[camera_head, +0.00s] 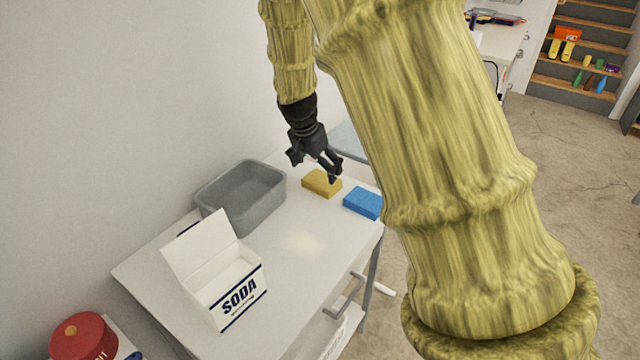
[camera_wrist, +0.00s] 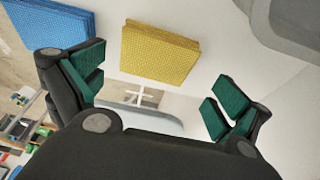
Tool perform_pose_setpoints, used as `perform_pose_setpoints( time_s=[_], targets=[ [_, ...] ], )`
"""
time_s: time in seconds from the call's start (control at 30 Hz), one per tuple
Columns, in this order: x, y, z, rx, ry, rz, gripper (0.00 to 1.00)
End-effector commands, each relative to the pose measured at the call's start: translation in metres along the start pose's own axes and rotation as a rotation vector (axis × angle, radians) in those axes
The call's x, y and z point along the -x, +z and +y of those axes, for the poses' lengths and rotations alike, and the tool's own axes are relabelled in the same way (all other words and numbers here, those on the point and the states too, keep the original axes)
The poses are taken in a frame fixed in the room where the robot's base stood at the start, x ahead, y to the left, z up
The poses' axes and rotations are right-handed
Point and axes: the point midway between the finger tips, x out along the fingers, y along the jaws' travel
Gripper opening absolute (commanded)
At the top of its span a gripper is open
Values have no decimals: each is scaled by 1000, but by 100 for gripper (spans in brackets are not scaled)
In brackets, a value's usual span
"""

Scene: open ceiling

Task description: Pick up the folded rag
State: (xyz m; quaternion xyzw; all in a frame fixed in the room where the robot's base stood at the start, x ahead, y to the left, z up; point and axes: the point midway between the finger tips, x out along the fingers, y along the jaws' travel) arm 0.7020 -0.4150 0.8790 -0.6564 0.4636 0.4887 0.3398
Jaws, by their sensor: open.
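A yellow folded cloth-like block (camera_head: 321,183) lies on the white table, near its far end. In the wrist view the yellow block (camera_wrist: 160,53) shows a woven texture and stacked layers. A similar blue block (camera_head: 362,203) lies to its right near the table edge, and shows at the upper left of the wrist view (camera_wrist: 50,22). I cannot tell from looks alone which is the rag. My gripper (camera_head: 314,168) is open and empty, above and just behind the yellow block. In the wrist view my fingers (camera_wrist: 157,87) are spread apart, with the yellow block beyond them and between their directions.
A grey bin (camera_head: 241,196) stands left of the yellow block on the white table (camera_head: 300,275). An open white SODA box (camera_head: 222,285) stands nearer. A red-lidded container (camera_head: 82,338) is at lower left. A wall borders the table's left side. My arm hides part of the right.

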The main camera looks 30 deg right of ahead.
Motion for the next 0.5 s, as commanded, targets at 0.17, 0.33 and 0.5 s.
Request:
perform_pose_setpoints(
  time_s=[0.17,0.33,0.5],
  targets=[
    [-8,-2,2,-3,1,0,100],
    [-29,-1,1,-4,3,-2,100],
    [-49,0,1,-4,2,0,100]
  ],
)
